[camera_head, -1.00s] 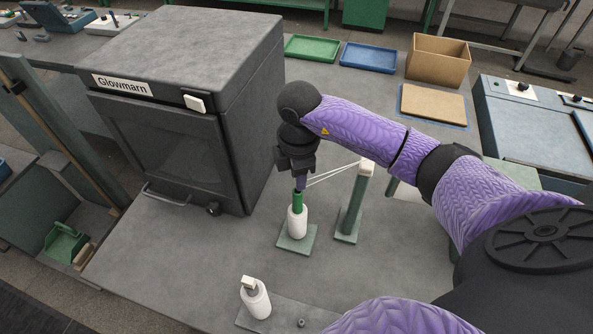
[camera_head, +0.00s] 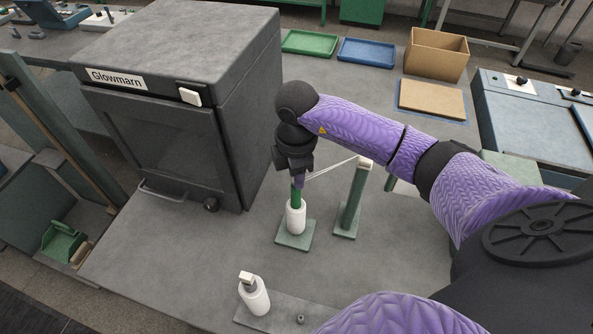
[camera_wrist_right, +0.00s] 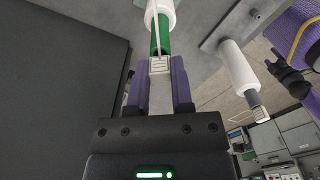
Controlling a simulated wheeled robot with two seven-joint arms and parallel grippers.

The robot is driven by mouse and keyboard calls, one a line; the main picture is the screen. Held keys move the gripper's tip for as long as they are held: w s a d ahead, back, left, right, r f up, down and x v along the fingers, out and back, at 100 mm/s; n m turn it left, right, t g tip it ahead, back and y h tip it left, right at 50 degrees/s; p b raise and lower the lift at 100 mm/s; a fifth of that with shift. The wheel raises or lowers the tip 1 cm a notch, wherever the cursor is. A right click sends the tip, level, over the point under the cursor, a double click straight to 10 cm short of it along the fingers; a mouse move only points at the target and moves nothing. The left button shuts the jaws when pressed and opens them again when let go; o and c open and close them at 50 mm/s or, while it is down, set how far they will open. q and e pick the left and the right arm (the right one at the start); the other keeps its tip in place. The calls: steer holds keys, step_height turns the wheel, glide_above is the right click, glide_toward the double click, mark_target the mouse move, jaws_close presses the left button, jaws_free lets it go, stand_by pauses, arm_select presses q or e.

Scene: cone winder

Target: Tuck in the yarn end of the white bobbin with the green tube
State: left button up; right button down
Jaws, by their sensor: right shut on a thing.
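The white bobbin (camera_head: 295,218) stands upright on a green-grey base plate (camera_head: 296,243), with its green tube (camera_head: 296,192) rising above the yarn. My right gripper (camera_head: 298,180) is right at the top of the tube, pointing down. In the right wrist view its purple fingers (camera_wrist_right: 160,88) are shut on a small pale ribbed piece (camera_wrist_right: 159,66) in front of the green tube (camera_wrist_right: 160,38). A white yarn strand (camera_wrist_right: 156,30) runs along the tube to that piece. White strands (camera_head: 332,168) also stretch to a green post. My left gripper is not seen.
The green post (camera_head: 352,201) with a white top stands close right of the bobbin. A second white bobbin (camera_head: 254,297) with a grey tube stands at the front. The dark Glowmarn cabinet (camera_head: 185,105) is to the left. Free table lies between cabinet and bobbins.

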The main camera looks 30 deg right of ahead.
steer(key=shift+f, duration=0.15)
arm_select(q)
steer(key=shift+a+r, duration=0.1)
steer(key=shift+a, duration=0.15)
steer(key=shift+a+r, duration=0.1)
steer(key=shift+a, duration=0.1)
arm_select(e)
steer(key=shift+f, duration=0.1)
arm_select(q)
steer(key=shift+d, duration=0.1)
arm_select(e)
steer(key=shift+c, duration=0.7)
jaws_free()
steer(key=shift+o, duration=0.7)
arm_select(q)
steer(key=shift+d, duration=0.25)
